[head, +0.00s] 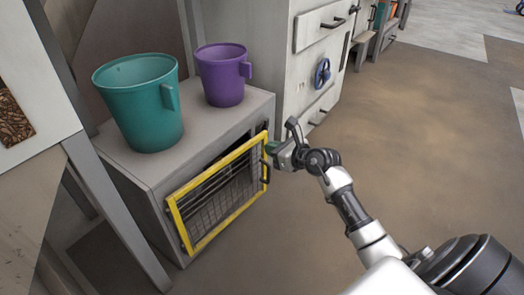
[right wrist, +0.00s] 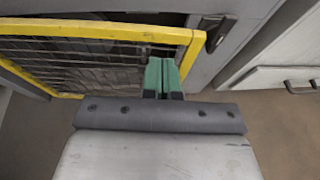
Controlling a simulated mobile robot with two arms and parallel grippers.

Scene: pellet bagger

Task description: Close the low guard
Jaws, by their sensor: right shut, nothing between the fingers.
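The low guard (head: 222,190) is a yellow-framed wire mesh door on the front of a low grey cabinet (head: 160,215). It stands ajar, with a dark gap between its top edge and the cabinet. A dark handle (head: 265,172) is on its right side. My right gripper (head: 270,148) is at the guard's upper right corner, with its green fingers shut and empty. In the right wrist view the green fingertips (right wrist: 162,76) are close to the yellow frame (right wrist: 110,31); I cannot tell whether they touch. My left gripper is not in view.
A teal bucket-like mug (head: 140,105) and a purple mug (head: 222,75) stand on the cabinet top. A taller pale cabinet with drawers (head: 318,32) and a blue handwheel (head: 322,73) stands behind. A grey frame leg (head: 115,215) is at left. The brown floor at right is clear.

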